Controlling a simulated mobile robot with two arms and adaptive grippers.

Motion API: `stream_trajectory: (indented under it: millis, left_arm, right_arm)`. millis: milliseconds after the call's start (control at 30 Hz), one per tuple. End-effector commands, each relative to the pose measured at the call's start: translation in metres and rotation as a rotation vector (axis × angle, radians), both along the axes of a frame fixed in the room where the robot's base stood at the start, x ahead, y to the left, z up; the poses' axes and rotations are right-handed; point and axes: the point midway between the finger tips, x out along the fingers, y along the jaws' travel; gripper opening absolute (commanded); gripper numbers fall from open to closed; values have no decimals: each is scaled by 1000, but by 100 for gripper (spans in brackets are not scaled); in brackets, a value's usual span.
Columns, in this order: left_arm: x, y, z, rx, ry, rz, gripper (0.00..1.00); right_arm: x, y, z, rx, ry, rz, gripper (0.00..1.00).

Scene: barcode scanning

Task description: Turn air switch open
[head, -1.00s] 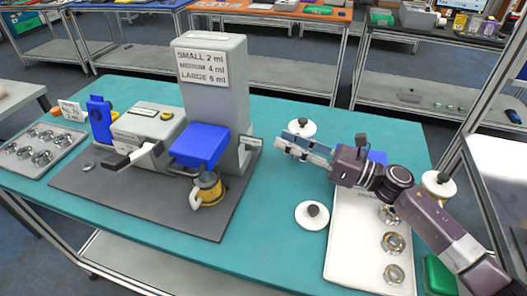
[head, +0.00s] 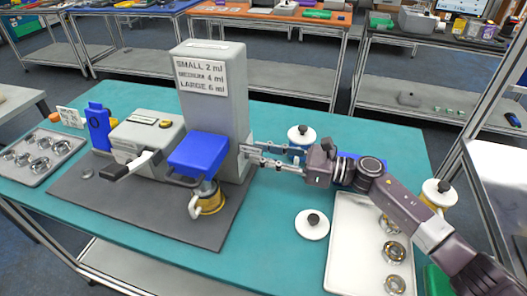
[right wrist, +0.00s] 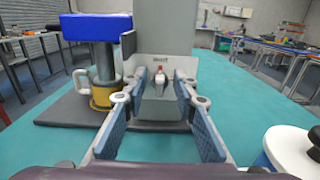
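The open fingers also show in the right wrist view (right wrist: 158,90). I cannot tell whether either finger touches the lever. In the head view the tips largely hide the switch. My left gripper is not in view.
A blue block (head: 198,151) juts from the machine above a yellow cup with a white handle (head: 209,200). A white tray (head: 345,262) with metal rings is at right.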

Motion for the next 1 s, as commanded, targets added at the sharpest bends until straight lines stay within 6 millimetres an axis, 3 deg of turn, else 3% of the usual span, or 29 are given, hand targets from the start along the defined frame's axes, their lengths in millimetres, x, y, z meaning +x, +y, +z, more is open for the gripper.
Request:
stream_trajectory:
  millis: [167, 400, 767, 1000]
  left_arm:
    - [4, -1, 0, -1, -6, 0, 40]
    - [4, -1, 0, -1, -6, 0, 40]
    - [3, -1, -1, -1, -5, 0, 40]
    - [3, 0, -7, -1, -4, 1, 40]
  right_arm:
    - [0, 0, 0, 0, 0, 0, 25]
    - [0, 0, 0, 0, 0, 0, 0]
    - [0, -1, 0, 6, 17, -1, 0]
    - [1, -1, -1, 38, 118, 0, 0]
